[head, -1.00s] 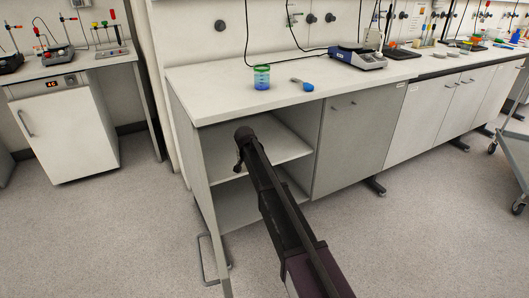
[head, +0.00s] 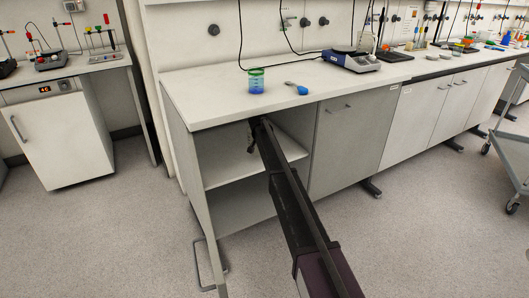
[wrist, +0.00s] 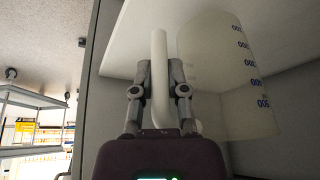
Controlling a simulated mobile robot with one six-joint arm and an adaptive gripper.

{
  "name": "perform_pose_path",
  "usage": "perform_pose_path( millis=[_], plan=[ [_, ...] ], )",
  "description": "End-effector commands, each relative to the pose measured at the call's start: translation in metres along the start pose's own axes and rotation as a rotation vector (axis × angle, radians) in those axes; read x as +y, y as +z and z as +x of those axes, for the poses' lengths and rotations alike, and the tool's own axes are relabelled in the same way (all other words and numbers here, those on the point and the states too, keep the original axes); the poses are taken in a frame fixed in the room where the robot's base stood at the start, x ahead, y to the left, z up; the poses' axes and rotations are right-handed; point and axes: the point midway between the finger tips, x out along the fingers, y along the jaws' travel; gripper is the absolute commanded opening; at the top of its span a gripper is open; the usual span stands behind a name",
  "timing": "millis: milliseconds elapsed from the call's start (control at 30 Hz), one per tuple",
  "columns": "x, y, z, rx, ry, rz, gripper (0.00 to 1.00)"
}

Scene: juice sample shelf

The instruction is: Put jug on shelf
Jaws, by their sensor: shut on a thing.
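The jug (wrist: 222,75) is a whitish, translucent vessel with blue volume marks, seen upside down in the wrist view. My gripper (wrist: 158,92) is shut on its pale handle (wrist: 159,50). The jug is close to the white shelf board (wrist: 135,35); I cannot tell whether it touches. In the head view, the end of my arm reaches into the open cabinet below the worktop, above the middle shelf board (head: 225,166). The jug and fingertips are hidden there behind the arm and worktop.
The worktop (head: 215,105) overhangs the open bay, with a side panel at left and a closed cabinet door (head: 345,145) at right. On it stand a green-and-blue beaker (head: 256,82), a blue spoon-like item (head: 298,88) and a scale (head: 350,60). The lower bay looks empty.

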Motion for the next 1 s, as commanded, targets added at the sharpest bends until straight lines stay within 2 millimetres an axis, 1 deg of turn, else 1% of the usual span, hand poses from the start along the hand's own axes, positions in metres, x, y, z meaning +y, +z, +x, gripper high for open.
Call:
perform_pose_path(
  millis=[33,133,567,1000],
  plan=[
    [-0.002,-0.006,0.003,0.000,0.000,0.000,0.00],
    [-0.002,-0.011,0.005,0.000,-0.001,0.000,0.00],
    [-0.001,-0.010,0.006,0.001,-0.001,0.000,0.00],
    [0.000,0.002,0.034,0.001,0.000,0.000,0.00]
  ],
)
